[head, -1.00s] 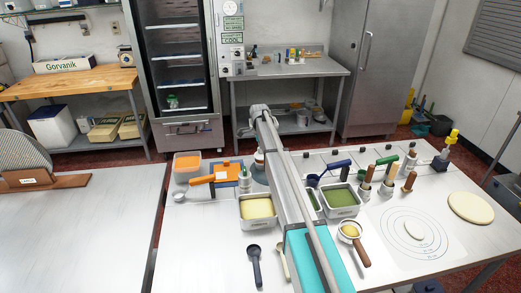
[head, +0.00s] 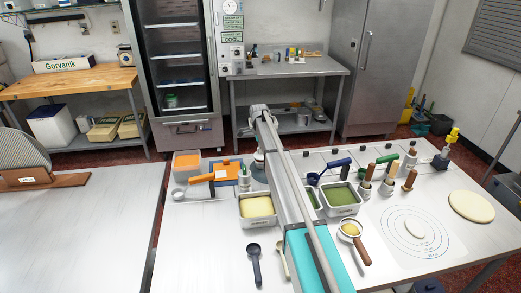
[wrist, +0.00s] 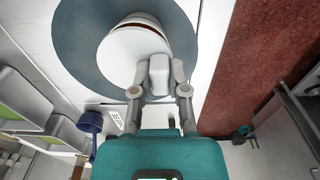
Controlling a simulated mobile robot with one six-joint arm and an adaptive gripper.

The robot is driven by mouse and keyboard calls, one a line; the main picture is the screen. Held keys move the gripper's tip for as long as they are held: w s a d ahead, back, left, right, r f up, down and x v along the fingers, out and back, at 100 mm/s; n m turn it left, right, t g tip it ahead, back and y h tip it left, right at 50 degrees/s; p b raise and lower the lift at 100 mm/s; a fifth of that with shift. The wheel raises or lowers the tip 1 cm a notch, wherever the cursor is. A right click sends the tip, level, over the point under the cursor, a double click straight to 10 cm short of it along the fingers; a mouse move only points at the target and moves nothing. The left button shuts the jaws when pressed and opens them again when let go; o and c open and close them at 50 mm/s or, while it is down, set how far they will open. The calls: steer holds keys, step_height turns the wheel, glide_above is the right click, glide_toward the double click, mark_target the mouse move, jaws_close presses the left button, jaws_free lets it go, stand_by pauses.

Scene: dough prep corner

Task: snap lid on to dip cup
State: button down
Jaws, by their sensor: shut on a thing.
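In the wrist view my gripper (wrist: 159,78) is shut on a round white lid (wrist: 128,52), held by its near edge. Behind the lid shows a strip of brown and another white rim (wrist: 140,18), which looks like the dip cup. The lid overlaps this cup and hides most of it; I cannot tell whether they touch. Both appear over a round blue-grey mat (wrist: 75,50). In the head view my arm hides the gripper and most of the cup; part of the mat (head: 259,174) shows.
A pan of yellow filling (head: 257,207) and a pan of green filling (head: 341,198) flank my arm. An orange-handled tool (head: 205,178) lies left of the mat. A dark spoon (head: 254,262) lies in front. The table (head: 195,245) is bare at front left.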

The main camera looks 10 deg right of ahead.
steer(key=shift+f+b, duration=0.65)
steer(key=shift+f, duration=0.1)
steer(key=c, duration=0.6)
jaws_free()
steer(key=shift+o, duration=0.2)
steer(key=shift+r, duration=0.25)
step_height(320, 180, up, 9)
steer(key=p, duration=0.9)
steer(key=shift+a+f, duration=0.1)
steer(key=s+n, duration=0.3)
steer(key=s, duration=0.5)
steer(key=s+f+n+b, duration=0.1)
steer(key=s+n, duration=0.2)
steer(key=s, duration=0.6)
steer(key=s+f+n, duration=0.1)
steer(key=s+n, duration=0.2)
steer(key=s, duration=0.6)
steer(key=shift+s+d+b, duration=0.15)
steer(key=shift+d+b, duration=0.15)
steer(key=s+f+n+b, duration=0.1)
steer(key=s+n, duration=0.8)
steer(key=s, duration=1.2)
steer(key=shift+s, duration=0.25)
steer(key=shift+f, duration=0.1)
